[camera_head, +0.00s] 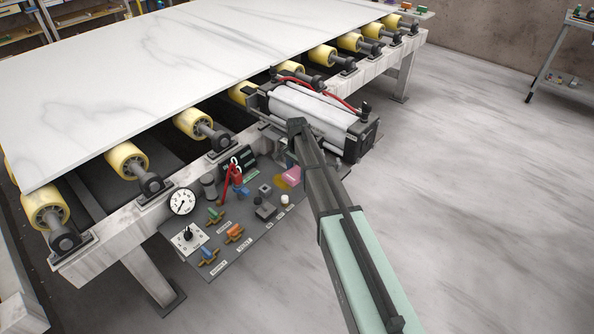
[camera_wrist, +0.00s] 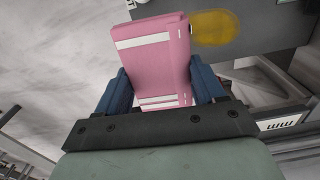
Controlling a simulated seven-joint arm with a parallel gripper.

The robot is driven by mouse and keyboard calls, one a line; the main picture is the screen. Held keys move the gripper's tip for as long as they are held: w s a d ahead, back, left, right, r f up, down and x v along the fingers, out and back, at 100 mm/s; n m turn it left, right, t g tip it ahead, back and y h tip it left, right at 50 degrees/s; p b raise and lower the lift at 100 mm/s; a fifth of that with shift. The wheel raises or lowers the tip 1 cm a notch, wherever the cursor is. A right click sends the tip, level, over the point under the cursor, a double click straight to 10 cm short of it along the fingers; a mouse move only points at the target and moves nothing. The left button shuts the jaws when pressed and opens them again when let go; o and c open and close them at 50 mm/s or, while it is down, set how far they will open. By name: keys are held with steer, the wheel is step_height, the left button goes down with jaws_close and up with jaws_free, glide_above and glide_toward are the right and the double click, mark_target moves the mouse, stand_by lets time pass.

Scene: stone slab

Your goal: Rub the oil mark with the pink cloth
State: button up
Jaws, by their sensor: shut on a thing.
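The pink cloth (camera_wrist: 158,62) is a folded block with white stripes, held between the two blue fingers of my gripper (camera_wrist: 160,92). In the head view the cloth (camera_head: 291,176) shows just left of my arm, over the grey control panel (camera_head: 232,252). The oil mark (camera_wrist: 215,27) is a yellow-brown patch on the panel, just beside the far end of the cloth in the wrist view. In the head view the oil mark (camera_head: 279,182) peeks out left of the cloth. My gripper's fingers are hidden behind my arm there. I cannot tell whether the cloth touches the panel.
A cylinder unit (camera_head: 312,113) stands behind. A white slab (camera_head: 170,75) lies on yellow rollers.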

mark_target(294, 190)
steer(key=shift+w+a+f, duration=0.65)
steer(key=shift+w+f, duration=0.2)
steer(key=shift+f, duration=3.5)
steer(key=shift+w+a+f, duration=0.35)
steer(key=shift+w+f, duration=0.05)
steer(key=shift+f, duration=0.2)
steer(key=shift+w+a, duration=3.9)
steer(key=shift+a, duration=0.05)
steer(key=shift+s+d, duration=4.35)
steer(key=shift+s, duration=0.15)
steer(key=shift+w+r, duration=0.15)
steer(key=shift+r, duration=3.9)
